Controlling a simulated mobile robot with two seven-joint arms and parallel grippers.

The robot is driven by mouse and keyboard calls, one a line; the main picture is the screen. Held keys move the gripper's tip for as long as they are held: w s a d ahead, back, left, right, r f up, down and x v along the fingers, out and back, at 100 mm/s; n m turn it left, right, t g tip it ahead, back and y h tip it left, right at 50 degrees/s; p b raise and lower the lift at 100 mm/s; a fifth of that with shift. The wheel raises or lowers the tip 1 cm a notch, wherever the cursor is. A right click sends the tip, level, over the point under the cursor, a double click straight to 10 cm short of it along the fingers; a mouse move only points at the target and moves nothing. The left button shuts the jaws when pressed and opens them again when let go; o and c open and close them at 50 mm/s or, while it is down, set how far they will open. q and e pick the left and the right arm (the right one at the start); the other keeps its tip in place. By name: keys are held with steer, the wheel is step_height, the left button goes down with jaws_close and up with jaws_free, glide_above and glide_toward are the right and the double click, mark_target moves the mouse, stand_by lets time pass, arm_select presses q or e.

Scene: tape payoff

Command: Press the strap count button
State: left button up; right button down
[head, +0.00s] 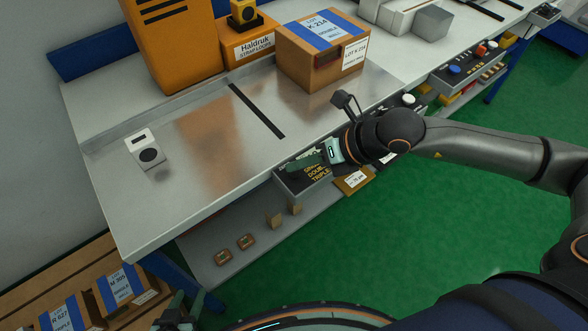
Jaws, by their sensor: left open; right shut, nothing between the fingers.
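A grey control box (293,184) is fixed to the front edge of the steel table. Its dark face carries yellow lettering, of which "DOUBLE" and "TRIPLE" can be partly read. My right gripper (298,166) is shut and empty, its fingers lying over the top of this box. The fingers hide the upper part of the face, and I cannot make out the strap count button or whether they touch it. My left gripper (178,311) is open and empty at the bottom of the view, low and well away from the control box.
A panel with coloured buttons (455,69) is farther right. Labelled cartons (118,287) sit lower left.

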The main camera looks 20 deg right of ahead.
mark_target(299, 175)
steer(key=shift+f+b, duration=0.6)
steer(key=shift+b, duration=0.05)
stand_by(0.5)
steer(key=shift+r, duration=0.1)
steer(key=shift+r+p, duration=0.55)
steer(key=shift+r, duration=0.35)
step_height(299, 175, up, 5)
steer(key=p, duration=0.3)
stand_by(0.9)
